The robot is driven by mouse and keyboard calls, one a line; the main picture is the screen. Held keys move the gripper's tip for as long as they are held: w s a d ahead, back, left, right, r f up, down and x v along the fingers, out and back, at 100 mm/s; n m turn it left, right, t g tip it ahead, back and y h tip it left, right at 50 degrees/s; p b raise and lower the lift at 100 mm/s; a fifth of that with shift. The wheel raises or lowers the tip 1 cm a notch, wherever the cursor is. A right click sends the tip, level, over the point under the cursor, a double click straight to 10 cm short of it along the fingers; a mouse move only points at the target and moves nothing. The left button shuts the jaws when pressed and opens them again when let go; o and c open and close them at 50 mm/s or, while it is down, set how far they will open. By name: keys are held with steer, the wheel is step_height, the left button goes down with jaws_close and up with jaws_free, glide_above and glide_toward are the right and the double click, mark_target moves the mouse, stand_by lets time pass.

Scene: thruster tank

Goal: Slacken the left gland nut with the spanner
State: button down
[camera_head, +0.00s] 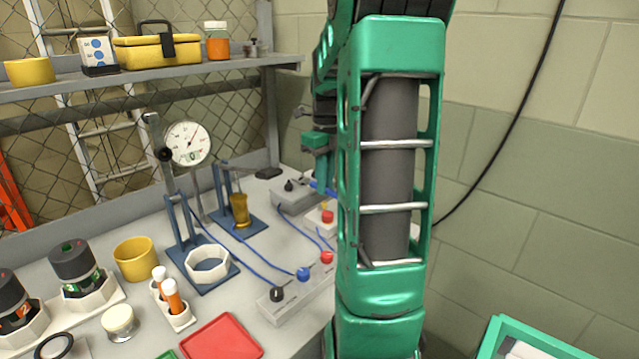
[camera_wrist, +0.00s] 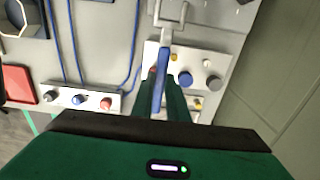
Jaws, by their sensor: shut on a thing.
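My gripper (camera_wrist: 161,98) is shut on the blue handle of the spanner (camera_wrist: 159,88). The handle lies between the two dark green fingers. The spanner points away from me, and its grey head end reaches toward a pale grey fitting (camera_wrist: 173,20) at the top of the wrist view. I cannot tell whether the head touches that fitting. In the head view a bit of the blue handle (camera_head: 322,188) shows just left of my arm, which hides much of that area. I cannot clearly pick out the left gland nut in either view.
Under the spanner is a pale panel with a blue knob (camera_wrist: 186,79) and a dark knob (camera_wrist: 213,82). A control box (camera_head: 297,294) with blue cables lies nearer. A dial gauge (camera_head: 188,143) on a blue stand, a yellow cup (camera_head: 136,259) and a red tray (camera_head: 222,338) stand left.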

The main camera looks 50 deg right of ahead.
mark_target(313, 182)
steer(key=shift+w+f, duration=0.2)
steer(key=shift+f, duration=0.5)
steer(key=shift+w+f, duration=0.2)
steer(key=shift+f, duration=0.45)
steer(key=shift+w+d, duration=0.15)
steer(key=shift+w, duration=1.85)
steer(key=shift+s+r, duration=0.1)
steer(key=shift+f, duration=1.1)
stand_by(1.5)
steer(key=shift+d, duration=0.15)
steer(key=shift+d+n, duration=0.5)
steer(key=shift+n, duration=0.2)
